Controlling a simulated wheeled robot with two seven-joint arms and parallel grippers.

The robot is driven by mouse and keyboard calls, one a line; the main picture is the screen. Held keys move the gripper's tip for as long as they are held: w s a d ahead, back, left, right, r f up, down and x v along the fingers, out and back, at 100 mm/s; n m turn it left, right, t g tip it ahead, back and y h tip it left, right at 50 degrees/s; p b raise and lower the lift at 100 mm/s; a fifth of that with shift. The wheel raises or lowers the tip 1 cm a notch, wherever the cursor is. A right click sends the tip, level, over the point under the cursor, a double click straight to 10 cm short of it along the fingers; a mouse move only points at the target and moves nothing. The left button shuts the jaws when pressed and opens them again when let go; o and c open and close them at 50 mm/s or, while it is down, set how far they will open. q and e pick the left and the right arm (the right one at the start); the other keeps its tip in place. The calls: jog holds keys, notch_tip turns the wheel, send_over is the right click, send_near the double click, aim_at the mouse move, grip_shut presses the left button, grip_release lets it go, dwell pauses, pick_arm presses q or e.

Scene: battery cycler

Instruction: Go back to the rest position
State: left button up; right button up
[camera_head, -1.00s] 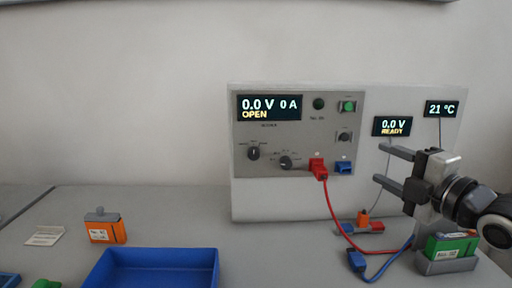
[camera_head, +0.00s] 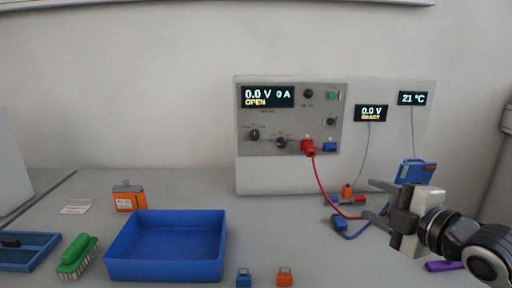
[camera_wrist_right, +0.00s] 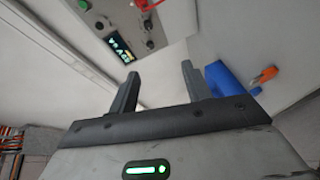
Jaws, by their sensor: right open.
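My right gripper (camera_head: 368,198) is open and empty, raised over the right part of the table in front of the battery cycler (camera_head: 290,120). Its two fingers point left, and they also show apart in the right wrist view (camera_wrist_right: 160,74) with nothing between them. The red lead (camera_head: 322,185) is in the cycler's red socket. A blue plug (camera_head: 339,222) lies on the table to the left of the gripper. The cycler's display reads 0.0 V, 0 A, OPEN. My left gripper is out of view.
A blue tray (camera_head: 165,274) stands at centre left, with an orange battery (camera_head: 128,199) behind it and a green brush (camera_head: 77,255) to its left. Small blue (camera_head: 243,278) and orange (camera_head: 284,278) pieces lie in front. A blue object (camera_head: 415,172) shows behind my gripper.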

jog(key=s+a+f+m+g+h, duration=0.1)
jog(key=s+a+f+m+g, duration=0.1)
jog(key=s+f+m, duration=0.45)
jog(key=s+a+f+m+g+h, duration=0.1)
jog(key=s+f+g+h, duration=0.15)
jog(key=f, duration=0.65)
jog(key=s+f+m+g+h, duration=0.1)
jog(key=s+f+m+g, duration=0.2)
jog(key=s+f+m, duration=0.5)
jog(key=s+f+m+g+h, duration=0.2)
jog(key=s+f+m+g, duration=0.15)
jog(key=s, duration=0.85)
pick_arm(q)
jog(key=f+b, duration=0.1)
jog(key=b, duration=0.2)
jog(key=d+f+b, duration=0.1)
jog(key=b, duration=0.3)
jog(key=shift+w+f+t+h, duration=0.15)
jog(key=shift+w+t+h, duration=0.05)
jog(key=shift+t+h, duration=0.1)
pick_arm(e)
jog(key=w+a+f+t+y, duration=0.3)
jog(key=w+a+f+t, duration=0.3)
jog(key=f, duration=0.4)
jog(key=shift+w+f+n+t+y, duration=0.2)
jog(key=shift+w+n+t+y, duration=0.15)
jog(key=shift+w+n+t, duration=0.05)
